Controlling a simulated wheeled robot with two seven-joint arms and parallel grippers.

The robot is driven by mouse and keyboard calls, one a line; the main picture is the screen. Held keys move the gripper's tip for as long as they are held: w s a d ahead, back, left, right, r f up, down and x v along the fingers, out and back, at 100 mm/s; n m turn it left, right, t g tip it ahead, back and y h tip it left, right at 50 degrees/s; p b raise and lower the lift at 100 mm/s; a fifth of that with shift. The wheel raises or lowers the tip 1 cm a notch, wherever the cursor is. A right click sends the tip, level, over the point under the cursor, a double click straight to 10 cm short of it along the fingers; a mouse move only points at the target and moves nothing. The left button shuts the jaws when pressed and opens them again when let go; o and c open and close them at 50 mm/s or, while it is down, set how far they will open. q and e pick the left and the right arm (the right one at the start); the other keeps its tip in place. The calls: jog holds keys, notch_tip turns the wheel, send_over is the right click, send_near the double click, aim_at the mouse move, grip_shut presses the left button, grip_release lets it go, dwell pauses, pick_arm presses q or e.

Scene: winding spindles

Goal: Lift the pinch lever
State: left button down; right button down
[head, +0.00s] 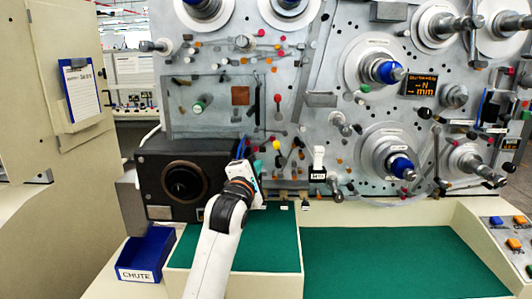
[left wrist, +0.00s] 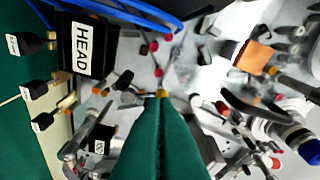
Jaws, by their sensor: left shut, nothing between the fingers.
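My left gripper (head: 247,172) is in front of the lower part of the grey machine panel, right of the black box; its fingertips are hard to make out there. In the left wrist view its green fingers (left wrist: 161,102) are shut and empty, with their tips beside a small yellow-orange knob; I cannot tell whether they touch it. Several small black-tagged levers (left wrist: 37,89) stick out at the left of that view, apart from the fingers. Their tags are too small to read, so I cannot tell which is the pinch lever. My right gripper is not in view.
A white lever (head: 319,158) and several spindles with blue hubs (head: 390,72) stand out from the panel. A blue CHUTE bin (head: 147,253) is at left. The green mat (head: 390,262) is clear.

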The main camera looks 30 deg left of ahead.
pick_arm(q)
jog(key=p+x, duration=0.2)
jog(key=x, duration=0.6)
jog(key=shift+w+a+p, duration=0.15)
jog(key=shift+w+p, duration=0.2)
jog(key=shift+w, duration=0.05)
jog(key=shift+r, duration=0.2)
jog(key=shift+r+m+p, duration=0.1)
jog(key=shift+m+p, duration=0.3)
